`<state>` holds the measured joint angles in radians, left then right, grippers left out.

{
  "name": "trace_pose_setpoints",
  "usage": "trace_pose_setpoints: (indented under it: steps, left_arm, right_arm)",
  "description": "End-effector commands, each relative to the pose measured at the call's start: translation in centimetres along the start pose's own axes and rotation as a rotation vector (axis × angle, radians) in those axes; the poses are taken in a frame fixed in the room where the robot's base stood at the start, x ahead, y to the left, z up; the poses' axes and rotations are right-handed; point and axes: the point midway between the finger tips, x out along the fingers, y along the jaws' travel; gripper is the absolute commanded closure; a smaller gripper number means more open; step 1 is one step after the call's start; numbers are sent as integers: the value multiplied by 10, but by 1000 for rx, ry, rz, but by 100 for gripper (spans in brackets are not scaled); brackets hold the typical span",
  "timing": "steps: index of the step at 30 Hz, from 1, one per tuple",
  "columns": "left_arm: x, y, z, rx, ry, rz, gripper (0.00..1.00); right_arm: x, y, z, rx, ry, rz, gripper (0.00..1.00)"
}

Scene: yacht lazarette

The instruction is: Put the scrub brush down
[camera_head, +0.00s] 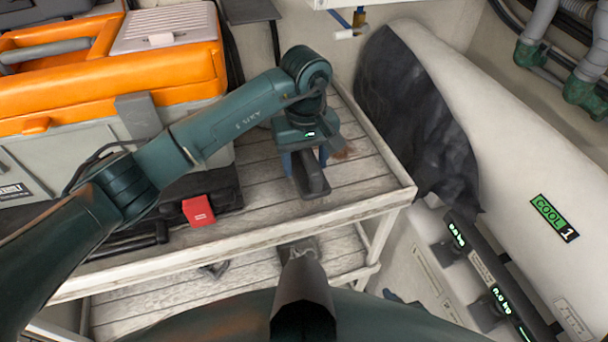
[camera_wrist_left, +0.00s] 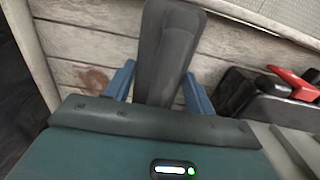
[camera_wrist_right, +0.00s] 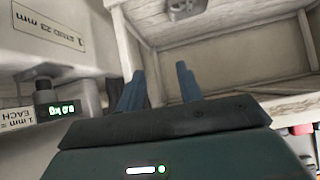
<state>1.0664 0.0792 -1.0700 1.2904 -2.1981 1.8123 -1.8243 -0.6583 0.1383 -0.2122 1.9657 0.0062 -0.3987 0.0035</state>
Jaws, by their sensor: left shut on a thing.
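The scrub brush is a dark grey, long-handled piece (camera_head: 313,180) at my left gripper, over the upper plank shelf (camera_head: 255,215) in the head view. In the left wrist view the brush (camera_wrist_left: 168,45) stands out between the two blue fingers of my left gripper (camera_wrist_left: 158,85), which is shut on it. My left gripper (camera_head: 304,160) points down at the shelf. I cannot tell whether the brush touches the planks. My right gripper (camera_wrist_right: 160,85) shows in the right wrist view with its fingers apart and nothing between them, facing white shelving.
A white tank (camera_head: 500,150) is at the right. A lower shelf (camera_head: 165,297) lies below. Planks beside the brush are bare.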

Motion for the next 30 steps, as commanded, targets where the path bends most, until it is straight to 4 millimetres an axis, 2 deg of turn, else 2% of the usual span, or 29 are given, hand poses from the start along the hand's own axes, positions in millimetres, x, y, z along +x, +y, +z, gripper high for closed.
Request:
trace_pose_setpoints:
  steps: [9,14,21,22,30]
  left_arm:
    - [39,0,0,0,-2,1,64]
    - [39,0,0,1,1,2,64]
    - [44,0,-1,1,2,1,64]
    - [44,0,0,1,2,1,45]
    - [43,0,0,1,0,0,24]
  right_arm:
    - [6,-2,-2,4,36,-6,64]
    - [4,-3,-6,-2,42,-12,64]
    - [7,-3,-1,-9,42,-14,64]
    - [6,-4,-2,-10,43,-16,64]
    - [4,-4,-6,-12,49,-18,64]
